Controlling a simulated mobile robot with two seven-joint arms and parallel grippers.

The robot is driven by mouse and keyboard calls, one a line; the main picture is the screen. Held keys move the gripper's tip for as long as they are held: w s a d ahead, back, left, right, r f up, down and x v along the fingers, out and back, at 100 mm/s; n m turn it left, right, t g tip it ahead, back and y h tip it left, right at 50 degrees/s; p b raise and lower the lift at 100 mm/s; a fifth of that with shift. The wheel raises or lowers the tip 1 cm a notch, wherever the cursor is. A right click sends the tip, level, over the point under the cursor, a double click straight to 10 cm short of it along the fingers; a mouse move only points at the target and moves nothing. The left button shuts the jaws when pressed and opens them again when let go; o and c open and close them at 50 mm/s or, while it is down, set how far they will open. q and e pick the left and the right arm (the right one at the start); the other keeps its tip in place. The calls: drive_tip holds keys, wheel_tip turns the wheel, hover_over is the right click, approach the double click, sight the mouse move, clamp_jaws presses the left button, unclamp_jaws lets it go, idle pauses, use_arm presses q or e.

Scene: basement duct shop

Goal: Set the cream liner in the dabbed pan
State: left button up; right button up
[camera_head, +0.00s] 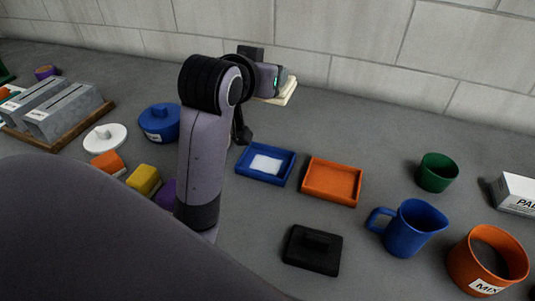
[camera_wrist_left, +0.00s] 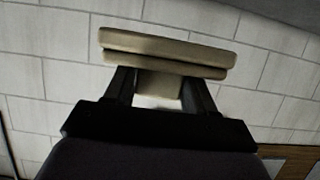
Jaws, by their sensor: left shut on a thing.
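My left gripper (camera_head: 272,80) is raised behind the pans, toward the wall. It is shut on the cream liner (camera_head: 287,93), held clear of the counter. In the left wrist view the gripper (camera_wrist_left: 160,86) grips a narrow cream part between its fingers, under a wide two-layered cream slab (camera_wrist_left: 165,50). A blue pan (camera_head: 243,171) with a white patch (camera_head: 265,164) on its floor lies on the counter below and in front of the gripper. An orange pan (camera_head: 332,198) to its right looks empty. My right gripper is not in view.
A black block (camera_head: 312,250) with a raised grip lies in front of the pans. A blue jug (camera_head: 408,230), green cup (camera_head: 436,173) and orange MIX tub (camera_head: 485,262) stand right. A blue lidded pot (camera_head: 159,123) and white lid (camera_head: 105,138) are left. A block wall backs the counter.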

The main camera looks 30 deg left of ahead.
use_arm(q)
wheel_tip(320, 180, down, 19)
drive_tip(key=shift+f, duration=0.1)
idle(0.4)
drive_tip(key=shift+s+f, duration=0.15)
drive_tip(key=shift+f, duration=0.4)
